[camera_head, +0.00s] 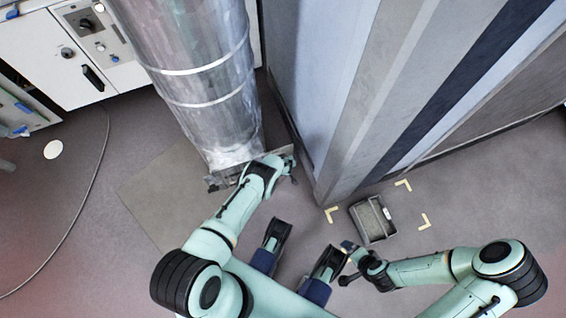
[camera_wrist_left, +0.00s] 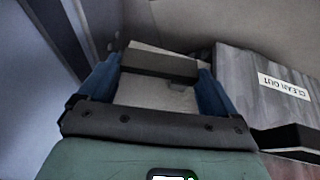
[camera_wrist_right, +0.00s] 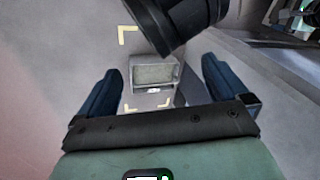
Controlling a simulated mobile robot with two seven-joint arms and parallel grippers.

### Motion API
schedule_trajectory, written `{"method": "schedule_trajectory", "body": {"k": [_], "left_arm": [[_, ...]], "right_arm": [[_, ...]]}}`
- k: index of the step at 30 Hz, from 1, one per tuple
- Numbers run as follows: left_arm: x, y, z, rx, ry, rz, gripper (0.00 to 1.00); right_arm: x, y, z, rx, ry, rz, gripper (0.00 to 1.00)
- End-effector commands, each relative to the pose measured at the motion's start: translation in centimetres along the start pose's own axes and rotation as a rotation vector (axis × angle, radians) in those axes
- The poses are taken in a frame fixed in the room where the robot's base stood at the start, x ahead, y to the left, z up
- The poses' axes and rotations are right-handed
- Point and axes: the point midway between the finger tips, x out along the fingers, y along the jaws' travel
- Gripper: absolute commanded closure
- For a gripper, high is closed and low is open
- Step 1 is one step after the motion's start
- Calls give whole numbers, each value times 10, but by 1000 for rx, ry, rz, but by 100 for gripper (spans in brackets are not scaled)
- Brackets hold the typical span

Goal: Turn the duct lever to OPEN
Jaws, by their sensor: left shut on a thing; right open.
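The silver duct (camera_head: 200,75) comes down from the top of the head view to a base plate. My left gripper (camera_head: 284,163) is at the duct's lower end, on its right side. In the left wrist view, my left gripper (camera_wrist_left: 158,85) has its blue fingers on either side of a dark bar (camera_wrist_left: 160,66), which looks like the duct lever; the gripper is shut on it. No OPEN mark or lever position can be read. An upside-down label (camera_wrist_left: 284,87), apparently CLEAN OUT, is on the duct at right. My right gripper (camera_wrist_right: 160,85) is open and empty.
A grey bin (camera_head: 372,220) stands on the floor between yellow corner marks and also shows in the right wrist view (camera_wrist_right: 153,74). A tall striped panelled wall (camera_head: 360,90) rises right of the duct. White cabinets (camera_head: 70,60) stand at upper left. A cable (camera_head: 85,190) crosses the left floor.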

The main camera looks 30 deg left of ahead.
Motion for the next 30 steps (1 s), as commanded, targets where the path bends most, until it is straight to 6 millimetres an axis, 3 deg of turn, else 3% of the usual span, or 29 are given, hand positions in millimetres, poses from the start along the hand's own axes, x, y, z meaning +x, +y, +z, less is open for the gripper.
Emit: {"method": "schedule_trajectory", "body": {"k": [1,3,12,28,29,30], "left_arm": [[-6,-4,-3,-14,2,19,63],[-7,-5,-3,-29,2,55,63],[-9,-11,-1,-107,-8,240,63],[-8,-12,-2,-126,1,311,63],[-8,-12,-2,-125,1,311,6],[-8,-12,-2,-125,0,311,0]], "right_arm": [[-17,-7,8,-4,-24,-6,0],[-28,-10,24,-6,-71,-7,0],[-62,-19,69,-12,-210,-10,0],[-64,-18,74,-11,-226,-9,0],[-64,-18,73,-11,-225,-9,0],[-64,-18,73,-11,-225,-9,0]]}}
